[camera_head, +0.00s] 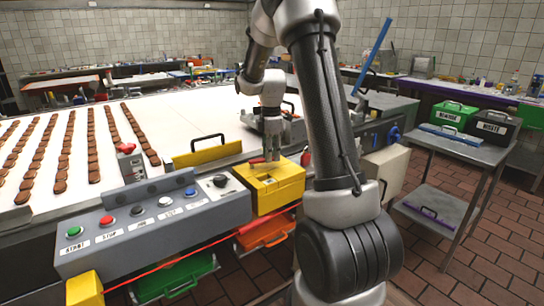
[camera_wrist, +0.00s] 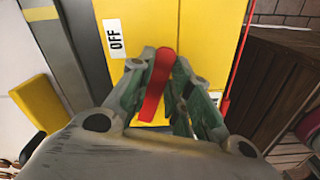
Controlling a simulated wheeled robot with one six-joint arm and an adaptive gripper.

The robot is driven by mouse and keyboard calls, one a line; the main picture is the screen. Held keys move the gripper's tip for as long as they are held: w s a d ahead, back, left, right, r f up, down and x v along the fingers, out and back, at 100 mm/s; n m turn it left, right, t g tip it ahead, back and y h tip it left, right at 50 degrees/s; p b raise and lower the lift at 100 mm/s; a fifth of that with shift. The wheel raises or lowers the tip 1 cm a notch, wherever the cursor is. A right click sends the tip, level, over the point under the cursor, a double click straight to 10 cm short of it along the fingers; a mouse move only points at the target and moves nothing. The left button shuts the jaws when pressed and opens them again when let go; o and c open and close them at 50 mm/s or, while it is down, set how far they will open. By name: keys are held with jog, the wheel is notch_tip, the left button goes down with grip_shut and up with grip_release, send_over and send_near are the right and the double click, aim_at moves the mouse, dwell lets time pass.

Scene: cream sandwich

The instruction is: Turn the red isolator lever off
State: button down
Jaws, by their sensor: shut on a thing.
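The red isolator lever (camera_wrist: 157,85) shows in the wrist view, tilted slightly, in front of a yellow box face. My gripper (camera_wrist: 162,68) is shut on the lever, with one finger on each side of it. A white OFF label (camera_wrist: 115,38) is on the yellow face, up and left of the lever. In the head view my gripper (camera_head: 268,156) points down onto the top of the yellow isolator box (camera_head: 277,190). The lever is mostly hidden there behind the fingers. The lever's far end and pivot are not clear to me.
A grey control panel (camera_head: 150,226) with several buttons stands left of the box. A yellow guard (camera_head: 207,154) with a black handle is behind it. A conveyor (camera_head: 200,115) carries rows of brown biscuits.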

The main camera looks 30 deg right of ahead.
jog(key=shift+w+d+n, duration=0.1)
jog(key=shift+w+n, duration=0.5)
jog(key=shift+n, duration=0.35)
jog(key=shift+w+d+n, duration=0.1)
jog(key=shift+w+n, duration=0.5)
jog(key=shift+n, duration=0.35)
jog(key=c, duration=1.3)
grip_release()
jog(key=shift+r, duration=0.1)
notch_tip(320, 180, up, 12)
jog(key=shift+f, duration=0.1)
